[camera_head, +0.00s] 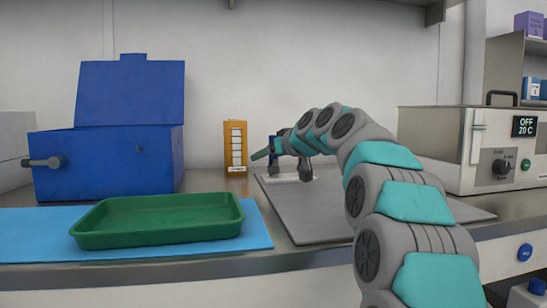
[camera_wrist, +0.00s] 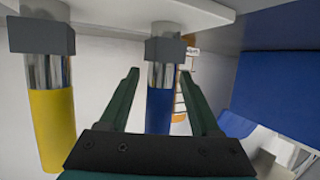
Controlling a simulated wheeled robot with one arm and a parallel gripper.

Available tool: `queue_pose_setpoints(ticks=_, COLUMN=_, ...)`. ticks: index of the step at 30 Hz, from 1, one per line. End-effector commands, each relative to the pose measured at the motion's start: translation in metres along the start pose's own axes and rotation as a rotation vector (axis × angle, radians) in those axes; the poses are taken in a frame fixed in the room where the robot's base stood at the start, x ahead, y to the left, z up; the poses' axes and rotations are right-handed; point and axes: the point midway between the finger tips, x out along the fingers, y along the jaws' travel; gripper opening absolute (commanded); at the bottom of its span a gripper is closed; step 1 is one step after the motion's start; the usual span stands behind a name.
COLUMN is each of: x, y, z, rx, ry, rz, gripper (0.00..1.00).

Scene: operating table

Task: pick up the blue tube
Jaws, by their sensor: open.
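The blue tube (camera_wrist: 158,112) has a bare metal band and a grey block at the end by a white stand (camera_wrist: 130,12). In the wrist view it lies between the two green fingers of my gripper (camera_wrist: 159,75). The fingers are apart, with a visible gap on each side of the tube. A yellow tube (camera_wrist: 53,125) stands to the left, outside the fingers. In the head view my gripper (camera_head: 260,154) is above the left part of the white stand (camera_head: 290,178), and my arm and gripper largely hide the tubes.
A green tray (camera_head: 160,235) lies on a blue mat (camera_head: 258,240) at the front left. A blue box with a raised lid (camera_head: 105,160) stands behind it. An orange box (camera_head: 235,132) is near the wall. A heater-like device (camera_head: 460,165) stands at the right. The grey mat (camera_head: 310,220) has clear room.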

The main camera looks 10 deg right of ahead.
Motion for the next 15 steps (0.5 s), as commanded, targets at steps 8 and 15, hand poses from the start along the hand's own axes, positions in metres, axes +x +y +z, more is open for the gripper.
queue_pose_setpoints(ticks=8, x=-0.0002, y=0.0002, z=-0.0001, rx=0.000, ry=0.000, rz=0.000, gripper=0.36)
queue_pose_setpoints(ticks=15, x=-0.0002, y=0.0002, z=-0.0001, rx=0.000, ry=0.000, rz=0.001, gripper=0.09)
